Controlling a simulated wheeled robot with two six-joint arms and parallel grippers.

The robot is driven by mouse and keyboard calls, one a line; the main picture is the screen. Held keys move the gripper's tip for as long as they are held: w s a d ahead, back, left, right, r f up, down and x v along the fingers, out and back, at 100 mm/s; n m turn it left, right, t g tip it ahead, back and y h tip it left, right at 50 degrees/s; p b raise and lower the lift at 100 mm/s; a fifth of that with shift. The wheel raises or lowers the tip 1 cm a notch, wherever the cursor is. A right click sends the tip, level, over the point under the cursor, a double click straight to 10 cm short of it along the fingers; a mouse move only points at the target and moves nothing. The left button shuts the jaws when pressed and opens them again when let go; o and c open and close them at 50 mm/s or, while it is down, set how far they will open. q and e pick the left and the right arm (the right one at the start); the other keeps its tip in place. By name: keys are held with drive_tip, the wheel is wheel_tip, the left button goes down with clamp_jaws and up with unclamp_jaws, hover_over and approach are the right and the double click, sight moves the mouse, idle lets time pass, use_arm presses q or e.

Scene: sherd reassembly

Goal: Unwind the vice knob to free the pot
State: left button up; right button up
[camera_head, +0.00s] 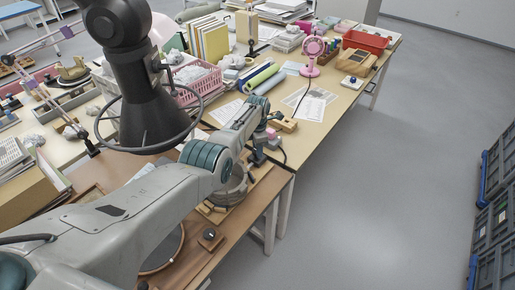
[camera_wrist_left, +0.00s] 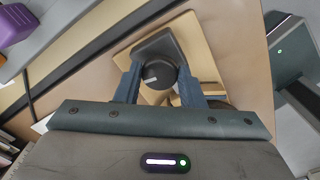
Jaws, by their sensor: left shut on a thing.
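My left gripper (camera_head: 257,158) reaches down over the wooden vice at the right end of the brown worktop. In the left wrist view, its two blue-grey fingers (camera_wrist_left: 159,88) are shut on the round black vice knob (camera_wrist_left: 158,73), one on each side. The knob has a short white mark on its face. Pale wooden parts of the vice (camera_wrist_left: 205,55) show around and behind the knob. The greyish pot (camera_head: 235,185) sits in the vice, largely hidden behind my left arm in the head view. My right gripper is in neither view.
A small wooden block with a dark top (camera_head: 210,238) lies near the worktop's front edge. Beyond the vice are a wooden piece (camera_head: 284,124), paper sheets (camera_head: 310,104), a pink fan (camera_head: 312,52) and a pink basket (camera_head: 196,84). Open floor lies to the right.

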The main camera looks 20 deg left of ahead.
use_arm(q)
drive_tip(key=shift+n, duration=0.9)
drive_tip(key=o, duration=1)
wheel_tip(320, 180, up, 11)
drive_tip(key=shift+f, duration=0.1)
